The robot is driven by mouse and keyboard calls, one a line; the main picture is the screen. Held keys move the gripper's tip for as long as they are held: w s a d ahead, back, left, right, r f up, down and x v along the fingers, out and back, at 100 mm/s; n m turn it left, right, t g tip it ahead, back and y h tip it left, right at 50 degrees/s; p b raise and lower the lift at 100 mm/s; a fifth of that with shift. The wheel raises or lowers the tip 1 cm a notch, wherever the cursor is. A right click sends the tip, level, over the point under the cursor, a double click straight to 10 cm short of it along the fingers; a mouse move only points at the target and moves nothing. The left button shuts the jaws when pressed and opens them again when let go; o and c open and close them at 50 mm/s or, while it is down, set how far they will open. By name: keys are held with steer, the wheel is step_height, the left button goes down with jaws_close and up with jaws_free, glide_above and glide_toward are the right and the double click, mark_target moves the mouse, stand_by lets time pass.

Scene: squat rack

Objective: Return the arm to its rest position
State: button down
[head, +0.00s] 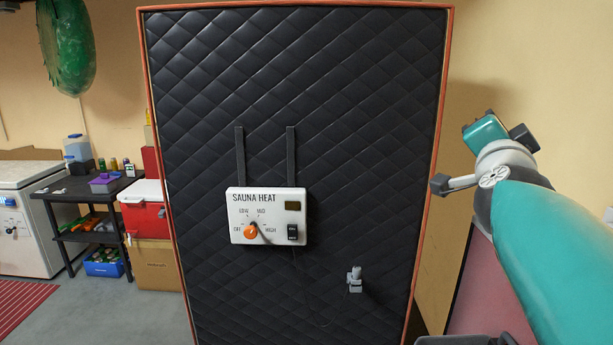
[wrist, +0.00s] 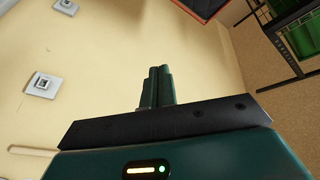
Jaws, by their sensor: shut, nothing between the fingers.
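My gripper (wrist: 158,85) shows in the wrist view with its two dark green fingers together and nothing between them. It points toward a bare cream wall (wrist: 95,65). In the head view my teal arm is raised at the right side, bent at a grey joint. The fingertips cannot be made out there. The arm is to the right of the black quilted panel (head: 350,120) and appears apart from it.
A white sauna heat control box (head: 268,235) hangs on the panel, with a small grey fitting (head: 355,280) lower right. A black shelf (head: 70,195), red cooler (head: 146,215) and white chest (head: 25,240) stand left. Two wall plates (wrist: 42,84) show in the wrist view.

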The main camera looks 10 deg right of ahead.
steer(key=s+a+f+n+g+y, duration=0.2)
steer(key=a+f+n+g+y, duration=0.2)
steer(key=a+f+n+y, duration=0.95)
steer(key=s+a+f+n+g+h, duration=0.1)
steer(key=s+a+f+g, duration=0.2)
steer(key=s+f, duration=0.3)
steer(key=s+a+f+n+g+h, duration=0.1)
steer(key=s+a+f+g, duration=0.3)
steer(key=f, duration=1)
steer(key=s+h, duration=0.1)
steer(key=s, duration=0.2)
steer(key=shift+d, duration=0.1)
